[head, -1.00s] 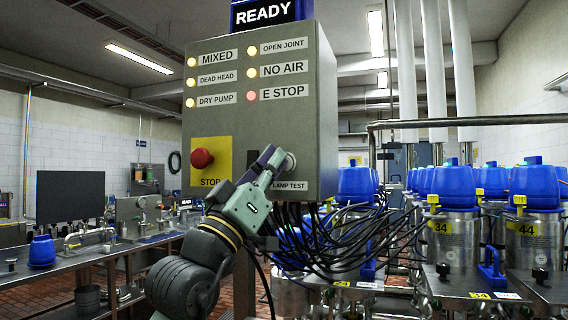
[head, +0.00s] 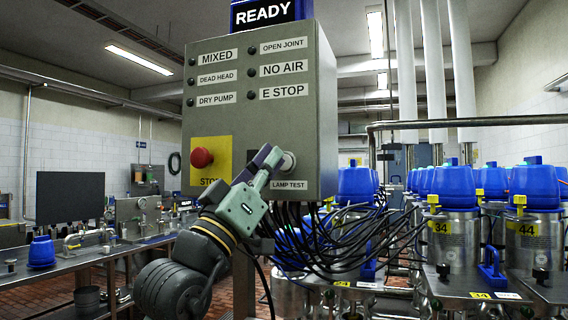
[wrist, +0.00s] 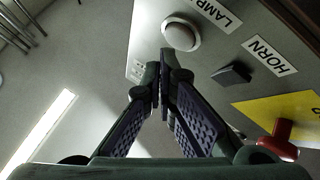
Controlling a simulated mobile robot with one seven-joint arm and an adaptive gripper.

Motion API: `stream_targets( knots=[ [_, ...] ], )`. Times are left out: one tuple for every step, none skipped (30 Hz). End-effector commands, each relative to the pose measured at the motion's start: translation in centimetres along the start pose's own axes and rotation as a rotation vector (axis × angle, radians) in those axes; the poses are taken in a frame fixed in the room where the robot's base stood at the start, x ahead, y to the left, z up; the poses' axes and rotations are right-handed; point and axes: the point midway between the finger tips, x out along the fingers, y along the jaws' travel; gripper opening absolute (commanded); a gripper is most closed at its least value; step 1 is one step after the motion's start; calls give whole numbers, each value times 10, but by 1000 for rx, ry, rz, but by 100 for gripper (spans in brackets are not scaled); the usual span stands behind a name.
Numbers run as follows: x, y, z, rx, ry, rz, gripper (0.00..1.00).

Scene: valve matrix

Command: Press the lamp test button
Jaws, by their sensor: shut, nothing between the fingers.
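The lamp test button (head: 288,161) is a round pale button on the lower right of the grey control box front, above the LAMP TEST label (head: 290,185). I cannot tell whether a small gap separates the tips from the button. The indicator lamps (head: 251,72) on the box are all dark.
A red STOP button (head: 202,157) on a yellow plate sits left of my gripper. A black knob (wrist: 232,73) by the HORN label lies close to the fingers in the wrist view. Black cables (head: 330,245) hang below the box. Blue-capped canisters (head: 451,220) stand at the right.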

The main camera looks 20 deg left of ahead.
Motion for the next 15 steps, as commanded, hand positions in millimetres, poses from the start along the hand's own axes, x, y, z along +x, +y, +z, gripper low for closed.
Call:
stream_targets(
  knots=[
    [-1,1,-1,0,1,0,0],
    [-2,1,-2,1,1,1,0],
    [-4,3,-3,1,1,1,0],
    [-6,4,-4,2,2,1,0],
    [-8,5,-6,2,1,0,0],
    [-11,7,-8,1,1,0,0],
    [-13,9,-9,1,2,1,0],
    [-15,11,-11,1,2,1,0],
    [-18,13,-12,2,1,1,0],
    [-20,14,-14,2,1,1,0],
    [-22,16,-16,2,2,1,0],
    [-25,18,-18,1,2,1,0],
    [-27,19,-19,1,1,1,0],
    [-28,21,-20,1,0,1,0],
    [-31,22,-22,0,1,1,0]
  ],
)
